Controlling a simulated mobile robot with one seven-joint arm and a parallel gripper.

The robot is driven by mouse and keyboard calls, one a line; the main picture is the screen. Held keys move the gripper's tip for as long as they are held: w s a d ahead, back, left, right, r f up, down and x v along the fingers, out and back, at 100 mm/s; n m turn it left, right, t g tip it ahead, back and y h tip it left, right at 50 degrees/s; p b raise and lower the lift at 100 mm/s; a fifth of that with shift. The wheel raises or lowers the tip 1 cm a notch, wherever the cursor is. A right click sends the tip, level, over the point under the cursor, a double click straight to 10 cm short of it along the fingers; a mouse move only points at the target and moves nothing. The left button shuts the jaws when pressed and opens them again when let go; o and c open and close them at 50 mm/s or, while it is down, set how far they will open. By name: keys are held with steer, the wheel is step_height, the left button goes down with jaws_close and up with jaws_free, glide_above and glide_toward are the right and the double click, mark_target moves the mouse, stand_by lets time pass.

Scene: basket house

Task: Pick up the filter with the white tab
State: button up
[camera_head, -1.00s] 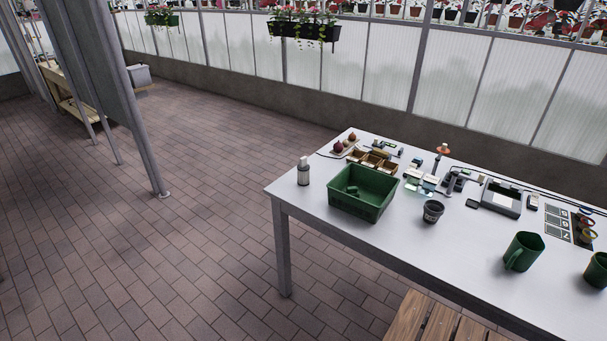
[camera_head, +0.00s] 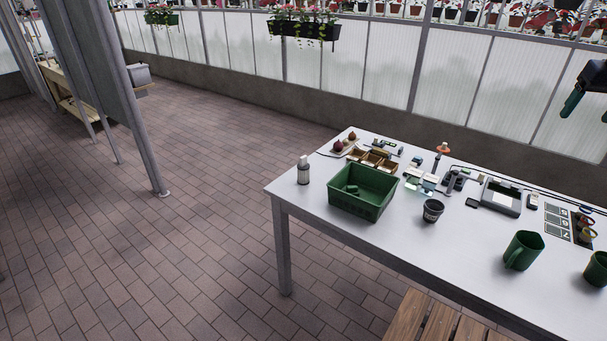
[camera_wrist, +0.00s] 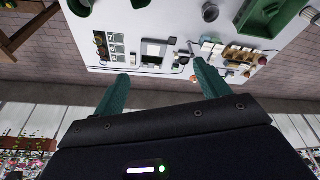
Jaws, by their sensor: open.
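I cannot make out a filter with a white tab for certain. Several small white and teal pieces (camera_head: 420,183) lie near the middle of the white table (camera_head: 330,212), too small to tell apart. Small light pieces (camera_wrist: 236,52) also show right of centre in the wrist view. My gripper (camera_head: 588,110) is at the upper right of the head view, raised and apart from the table. Its two green fingers (camera_wrist: 162,72) are spread with nothing between them in the wrist view.
A dark pot (camera_head: 433,211), a grey device (camera_head: 501,197) and a green mug (camera_head: 523,251) stand to the right. The table's front middle is largely bare.

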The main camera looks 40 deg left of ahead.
steer(key=w+a+f+n+g, duration=0.15)
steer(key=w+a, duration=0.35)
steer(key=a, duration=0.5)
steer(key=w+a+f+n, duration=0.15)
steer(key=w+a, duration=0.25)
steer(key=a, duration=0.6)
steer(key=w+a+n, duration=0.2)
steer(key=w+a, duration=0.3)
steer(key=a, duration=0.5)
steer(key=a+f+n, duration=0.1)
steer(key=a+f, duration=0.3)
steer(key=a, duration=0.6)
steer(key=a+f+n, duration=0.2)
steer(key=a+f, duration=0.3)
steer(key=a, duration=0.5)
steer(key=n+g+h, duration=0.1)
steer(key=n+g, duration=0.1)
steer(key=n, duration=0.2)
glide_above(303, 166)
steer(key=f, duration=2.1)
steer(key=shift+w+f, duration=0.2)
steer(key=shift+w, duration=0.1)
step_height(303, 166, down, 5)
steer(key=shift+a, duration=0.1)
steer(key=shift+w+a+f, duration=0.1)
steer(key=shift+f, duration=1.25)
steer(key=shift+w+a+f, duration=0.1)
steer(key=shift+f, duration=1.25)
steer(key=c, duration=1.1)
